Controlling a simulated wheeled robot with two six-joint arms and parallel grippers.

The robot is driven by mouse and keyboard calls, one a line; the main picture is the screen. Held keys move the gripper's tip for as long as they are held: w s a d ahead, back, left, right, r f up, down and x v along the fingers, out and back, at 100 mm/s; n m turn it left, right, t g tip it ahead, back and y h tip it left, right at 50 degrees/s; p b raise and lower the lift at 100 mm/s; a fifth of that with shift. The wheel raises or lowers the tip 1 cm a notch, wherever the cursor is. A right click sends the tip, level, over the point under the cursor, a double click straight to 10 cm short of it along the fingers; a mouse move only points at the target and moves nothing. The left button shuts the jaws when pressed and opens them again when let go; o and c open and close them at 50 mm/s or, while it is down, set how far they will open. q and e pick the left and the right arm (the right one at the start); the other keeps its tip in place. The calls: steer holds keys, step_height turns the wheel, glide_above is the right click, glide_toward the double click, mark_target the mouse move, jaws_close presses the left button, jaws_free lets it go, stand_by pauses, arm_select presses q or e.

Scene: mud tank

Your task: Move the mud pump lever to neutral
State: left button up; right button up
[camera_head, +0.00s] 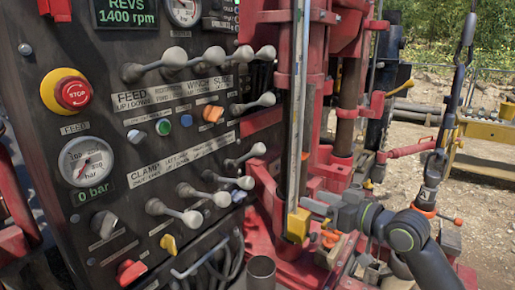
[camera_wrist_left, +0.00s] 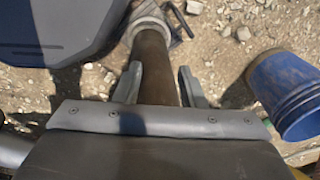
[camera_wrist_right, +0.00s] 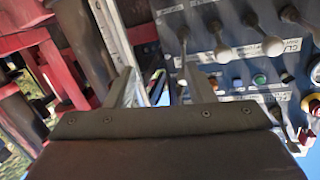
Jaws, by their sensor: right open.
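A dark control panel (camera_head: 150,120) fills the left of the head view, with several grey-knobbed levers in an upper group, such as the feed lever (camera_head: 153,64), and a lower group, such as the clamp lever (camera_head: 173,211). I cannot read a mud pump label, so I cannot tell which lever it is. My right gripper (camera_head: 312,204) is open and empty, right of the panel near the yellow foot of a slim upright rail. Levers (camera_wrist_right: 220,42) also show in the right wrist view, beyond its fingers. My left gripper (camera_wrist_left: 158,80) shows parted fingers either side of a brown pipe (camera_wrist_left: 152,60); contact is unclear.
A red mast (camera_head: 290,100) and upright rail stand between the panel and my right arm. A chain with a hook (camera_head: 437,165) hangs at the right. A short open pipe (camera_head: 261,270) stands below the panel.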

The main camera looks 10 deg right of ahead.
steer(key=n+y, duration=0.1)
steer(key=y, duration=0.1)
glide_toward(263, 152)
steer(key=v, duration=0.5)
steer(key=p+x, duration=0.5)
steer(key=x, duration=1.1)
steer(key=shift+r+p, duration=0.1)
steer(key=shift+p, duration=0.25)
steer(key=shift+w+a, duration=0.3)
steer(key=shift+w, duration=0.1)
jaws_close()
